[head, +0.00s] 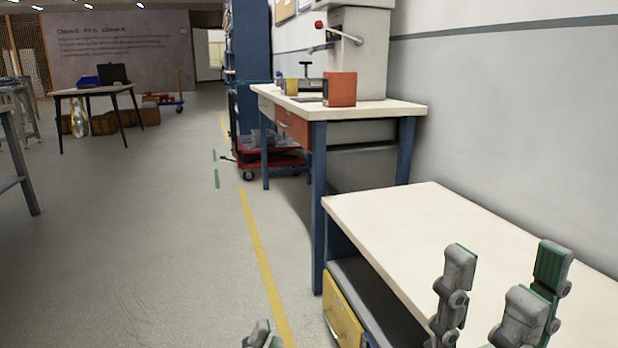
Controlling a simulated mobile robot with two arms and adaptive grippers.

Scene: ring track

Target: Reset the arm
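My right gripper (503,270) is at the bottom right of the head view, in front of the low cream-topped bench (415,225). Its grey fingers with green pads stand upright and spread apart, with nothing between them. Whether it touches the bench cannot be told. Of my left gripper (261,336), only grey and green finger parts show at the bottom edge; the rest is out of frame.
A taller workbench (390,108) with blue legs holds a red box (339,89) and a press (357,45). A red cart (262,160) stands beyond. Floor is open on the left, past the yellow line (258,250).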

